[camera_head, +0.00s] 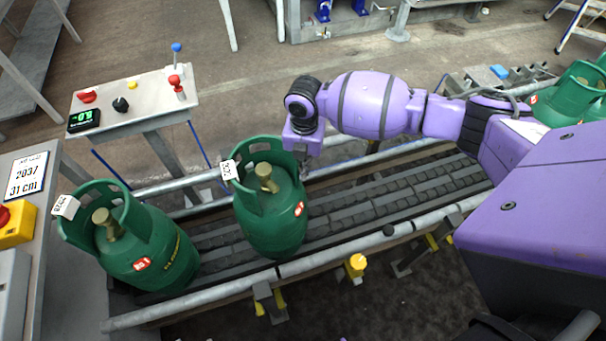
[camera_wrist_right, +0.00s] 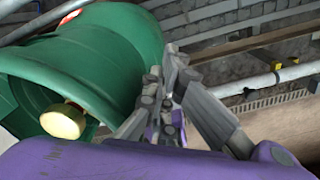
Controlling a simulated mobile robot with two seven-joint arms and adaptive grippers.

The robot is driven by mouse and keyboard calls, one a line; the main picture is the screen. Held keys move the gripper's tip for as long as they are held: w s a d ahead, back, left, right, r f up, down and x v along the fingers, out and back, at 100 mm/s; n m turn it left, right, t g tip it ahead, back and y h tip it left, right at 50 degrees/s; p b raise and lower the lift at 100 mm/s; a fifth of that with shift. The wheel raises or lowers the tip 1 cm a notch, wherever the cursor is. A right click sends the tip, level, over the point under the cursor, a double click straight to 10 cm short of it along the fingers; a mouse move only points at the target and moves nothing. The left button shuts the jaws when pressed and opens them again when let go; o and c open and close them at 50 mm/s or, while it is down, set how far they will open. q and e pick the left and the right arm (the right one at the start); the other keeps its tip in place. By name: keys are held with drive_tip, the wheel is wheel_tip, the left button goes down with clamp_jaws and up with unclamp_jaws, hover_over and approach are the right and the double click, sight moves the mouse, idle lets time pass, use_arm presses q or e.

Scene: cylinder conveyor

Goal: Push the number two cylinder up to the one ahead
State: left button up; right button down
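The number two cylinder (camera_head: 270,222) is green with a brass valve and a white tag on its collar. It stands upright on the roller conveyor (camera_head: 338,232). The cylinder ahead (camera_head: 155,262), also green and tagged, stands to its left, with a gap of bare rollers between them. My left gripper is out of view.
Silver guide rails (camera_head: 350,252) run along the conveyor. A control table (camera_head: 135,105) with knobs and a green display stands behind. A sign reading 31 cm (camera_head: 26,178) and a yellow box with a red button (camera_head: 14,222) are at far left. More green cylinders (camera_head: 570,98) are at far right.

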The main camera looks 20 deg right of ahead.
sight(232, 167)
drive_tip(key=shift+w+a, duration=0.1)
drive_tip(key=shift+a, duration=2.45)
drive_tip(key=shift+w+a, duration=0.15)
drive_tip(key=shift+a, duration=2.6)
drive_tip(key=shift+w+a+r, duration=0.1)
drive_tip(key=shift+w+a, duration=0.05)
drive_tip(key=shift+a, duration=2.1)
drive_tip(key=shift+w+a, duration=0.15)
drive_tip(key=shift+a, duration=2.05)
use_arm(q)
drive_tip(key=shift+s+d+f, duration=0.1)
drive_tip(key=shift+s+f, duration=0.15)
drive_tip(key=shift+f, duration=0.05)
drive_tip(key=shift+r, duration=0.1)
use_arm(e)
drive_tip(key=shift+d, duration=0.1)
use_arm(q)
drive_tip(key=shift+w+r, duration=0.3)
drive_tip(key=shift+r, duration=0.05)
use_arm(e)
drive_tip(key=shift+d+r, duration=0.15)
drive_tip(key=shift+d, duration=0.25)
